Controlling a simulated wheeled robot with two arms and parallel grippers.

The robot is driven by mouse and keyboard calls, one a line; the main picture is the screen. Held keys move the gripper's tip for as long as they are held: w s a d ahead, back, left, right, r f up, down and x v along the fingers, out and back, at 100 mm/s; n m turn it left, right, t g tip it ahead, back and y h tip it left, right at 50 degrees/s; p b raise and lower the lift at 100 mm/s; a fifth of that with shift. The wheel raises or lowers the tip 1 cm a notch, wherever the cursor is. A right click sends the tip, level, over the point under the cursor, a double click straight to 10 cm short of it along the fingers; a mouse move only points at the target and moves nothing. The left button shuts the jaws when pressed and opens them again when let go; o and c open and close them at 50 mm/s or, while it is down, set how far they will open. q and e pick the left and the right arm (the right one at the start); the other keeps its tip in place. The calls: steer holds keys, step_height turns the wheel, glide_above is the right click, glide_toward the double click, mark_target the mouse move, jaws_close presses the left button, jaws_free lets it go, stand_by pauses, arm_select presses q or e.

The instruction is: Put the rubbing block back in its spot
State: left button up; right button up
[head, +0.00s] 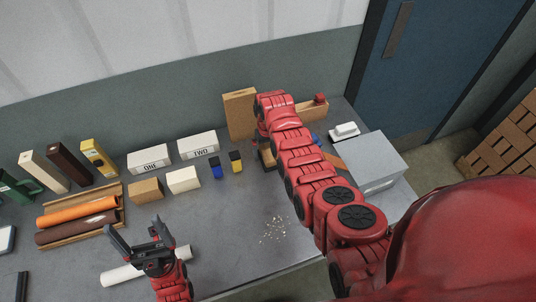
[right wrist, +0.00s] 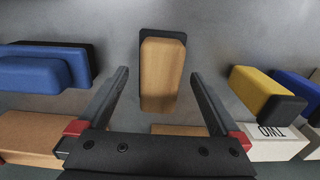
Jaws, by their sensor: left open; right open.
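The rubbing block seems to be the tan wooden block with a dark pad (right wrist: 161,75) in the right wrist view. It sits on the grey tabletop. My right gripper (right wrist: 159,78) is open, with one finger on each side of the block's line; I cannot tell whether they touch it. In the head view a bit of the tan block (head: 268,158) shows beside my red right arm, which hides most of that gripper. My left gripper (head: 136,228) is open and empty at the front left, above a white roll (head: 118,275). No spot for the block is clearly marked.
Yellow (head: 236,162) and blue (head: 216,167) blocks stand left of the right arm, before white boxes marked ONE (head: 149,159) and TWO (head: 198,145). Blue blocks (right wrist: 45,68) lie on the block's other side. A grey box (head: 365,160) stands right. The front middle holds pale crumbs (head: 275,229).

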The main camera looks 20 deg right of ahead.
mark_target(268, 151)
step_height(268, 151, up, 7)
steer(key=shift+r+b, duration=0.1)
steer(key=shift+b, duration=1.15)
step_height(268, 151, up, 2)
steer(key=shift+r+p, duration=0.15)
steer(key=shift+p, duration=0.95)
steer(key=shift+s+r+p, duration=0.15)
steer(key=shift+r+p, duration=0.3)
steer(key=shift+r, duration=0.05)
steer(key=shift+f, duration=0.1)
